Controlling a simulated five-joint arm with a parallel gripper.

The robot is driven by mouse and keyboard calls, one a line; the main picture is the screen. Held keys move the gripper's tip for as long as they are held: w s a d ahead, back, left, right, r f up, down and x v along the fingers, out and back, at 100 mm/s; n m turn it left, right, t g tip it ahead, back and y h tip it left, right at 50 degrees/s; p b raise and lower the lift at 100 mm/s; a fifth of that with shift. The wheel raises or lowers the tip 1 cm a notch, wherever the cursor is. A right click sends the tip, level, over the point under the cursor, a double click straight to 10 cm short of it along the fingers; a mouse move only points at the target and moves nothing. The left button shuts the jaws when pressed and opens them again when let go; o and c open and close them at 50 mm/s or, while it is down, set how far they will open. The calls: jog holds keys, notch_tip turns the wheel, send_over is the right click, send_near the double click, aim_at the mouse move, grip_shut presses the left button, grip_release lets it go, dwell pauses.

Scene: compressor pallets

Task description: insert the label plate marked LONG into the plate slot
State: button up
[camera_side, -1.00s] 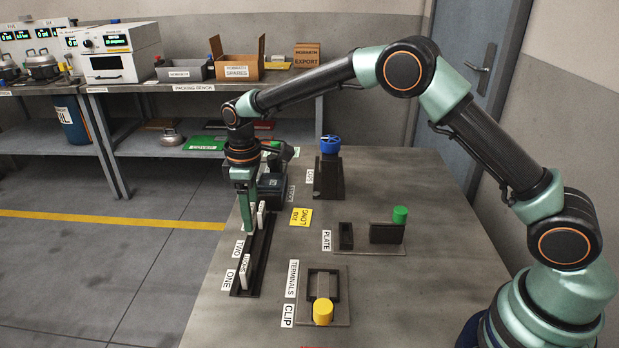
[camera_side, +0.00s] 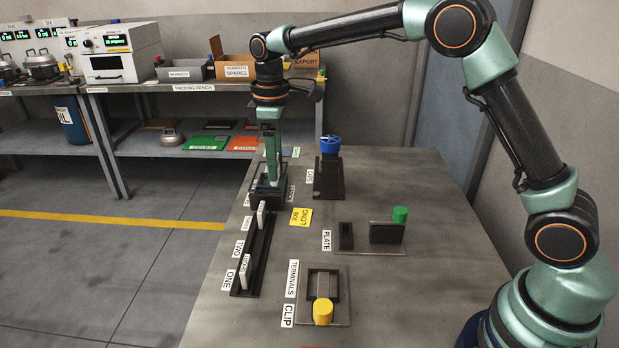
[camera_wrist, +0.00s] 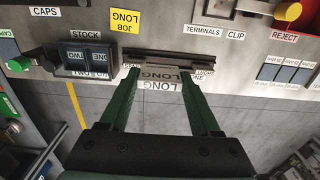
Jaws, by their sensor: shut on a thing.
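My gripper (camera_wrist: 158,88) is shut on a white plate (camera_wrist: 158,78) whose lettering reads LONG in the wrist view. In the side view my gripper (camera_side: 270,180) is raised near the black stock box, and the held plate is hard to make out there. The fixture labelled PLATE (camera_side: 370,250) lies to the right, with a small dark upright holder (camera_side: 346,236), a dark block (camera_side: 386,233) and a green cylinder (camera_side: 400,214). My gripper is well apart from it. The inside of the slot cannot be made out.
A dark rack (camera_side: 254,262) at the left edge holds white plates, labelled ONE and TWO. A yellow card (camera_side: 300,218) reads JOB LONG. A caps stand with a blue top (camera_side: 330,146) is behind. The terminals fixture (camera_side: 323,285) with a yellow cylinder is in front.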

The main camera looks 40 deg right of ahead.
jog(key=s+d+f, duration=0.7)
jog(key=s+d, duration=0.3)
jog(key=d, duration=0.1)
jog(key=shift+d+f, duration=0.25)
jog(key=shift+f, duration=0.05)
jog(key=shift+f, duration=2.9)
jog(key=shift+f, duration=1.5)
jog(key=o, duration=1.4)
jog(key=shift+r, duration=0.15)
